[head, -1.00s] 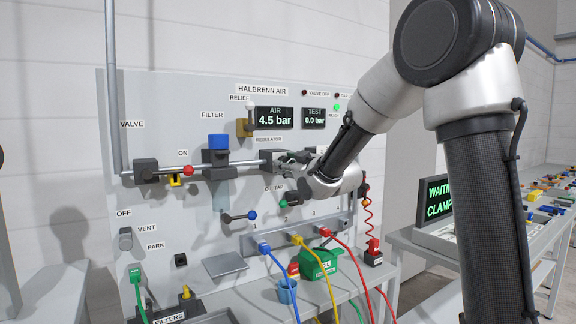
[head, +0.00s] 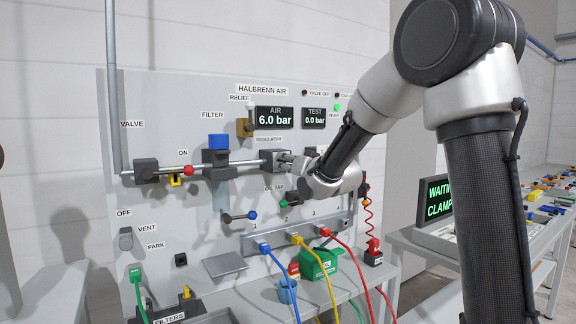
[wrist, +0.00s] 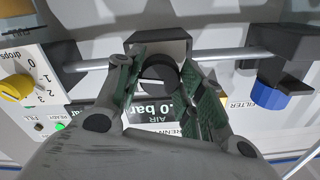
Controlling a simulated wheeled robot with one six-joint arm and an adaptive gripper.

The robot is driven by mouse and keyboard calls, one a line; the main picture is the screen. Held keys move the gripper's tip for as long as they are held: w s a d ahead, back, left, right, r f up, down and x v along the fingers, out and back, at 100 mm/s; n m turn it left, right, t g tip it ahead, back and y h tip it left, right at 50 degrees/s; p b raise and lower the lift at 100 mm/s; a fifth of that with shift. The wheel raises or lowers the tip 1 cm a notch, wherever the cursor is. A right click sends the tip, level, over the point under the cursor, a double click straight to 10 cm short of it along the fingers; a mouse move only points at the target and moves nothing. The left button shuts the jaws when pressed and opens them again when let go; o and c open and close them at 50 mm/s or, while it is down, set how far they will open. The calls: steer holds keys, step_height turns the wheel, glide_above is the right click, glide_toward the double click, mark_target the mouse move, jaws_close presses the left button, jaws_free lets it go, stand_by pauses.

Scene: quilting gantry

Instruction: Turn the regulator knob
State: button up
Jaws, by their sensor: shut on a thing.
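The regulator knob (wrist: 157,80) is round and black with a white pointer line, on the regulator block (head: 271,160) below the AIR display. In the wrist view it lies between the two fingers of my gripper (wrist: 160,84), which is shut on it. The AIR display (head: 274,118) reads 6.0 bar. The TEST display (head: 314,117) reads 0.0 bar.
The blue-capped filter (head: 218,143) and the valve block (head: 146,171) sit on the pipe to the left. The oil tap (head: 291,203) is just below my gripper. Coloured hoses (head: 318,272) hang in front of the panel's lower part.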

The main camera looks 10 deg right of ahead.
steer(key=shift+f+m, duration=0.15)
steer(key=shift+m, duration=0.35)
steer(key=o, duration=1)
steer(key=v, duration=1.2)
